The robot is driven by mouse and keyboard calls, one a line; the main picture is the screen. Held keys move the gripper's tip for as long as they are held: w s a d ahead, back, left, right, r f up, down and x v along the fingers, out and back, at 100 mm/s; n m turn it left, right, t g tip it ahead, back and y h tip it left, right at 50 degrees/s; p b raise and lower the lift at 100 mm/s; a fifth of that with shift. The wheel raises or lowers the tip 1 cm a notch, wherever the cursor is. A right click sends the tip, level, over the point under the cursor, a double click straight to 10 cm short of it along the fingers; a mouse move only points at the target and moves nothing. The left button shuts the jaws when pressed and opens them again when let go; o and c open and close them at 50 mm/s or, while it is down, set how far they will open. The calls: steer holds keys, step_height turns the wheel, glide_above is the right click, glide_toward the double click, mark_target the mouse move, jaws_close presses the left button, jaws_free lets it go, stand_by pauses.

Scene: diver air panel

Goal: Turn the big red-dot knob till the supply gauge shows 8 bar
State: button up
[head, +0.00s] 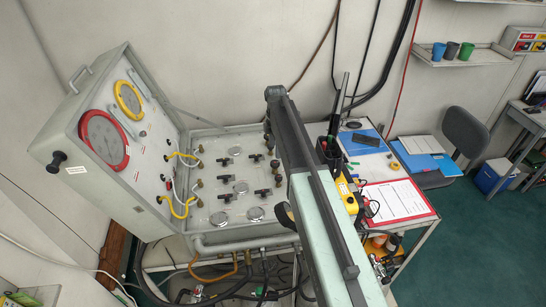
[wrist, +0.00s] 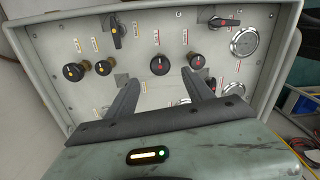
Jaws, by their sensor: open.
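In the wrist view, a large black knob with a red dot (wrist: 160,65) stands on the white panel (wrist: 140,38), just beyond my gripper (wrist: 161,77). My gripper's two dark fingers are open and spread to either side of the line to that knob. It holds nothing, and I cannot tell whether a finger touches the knob. A smaller red-dot knob (wrist: 196,60) is just right of it, near the right fingertip. My arm hides part of the panel in the head view.
Black lever handles (wrist: 114,31) are along the top. In the head view, the raised lid bears a red-rimmed gauge (head: 103,140) and a yellow-rimmed gauge (head: 127,100). A cart with a clipboard (head: 396,200) stands to the right.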

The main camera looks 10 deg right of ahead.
mark_target(275, 162)
step_height(275, 162, down, 8)
steer(key=b, duration=0.8)
steer(key=shift+r, duration=0.1)
steer(key=shift+c, duration=0.2)
jaws_close()
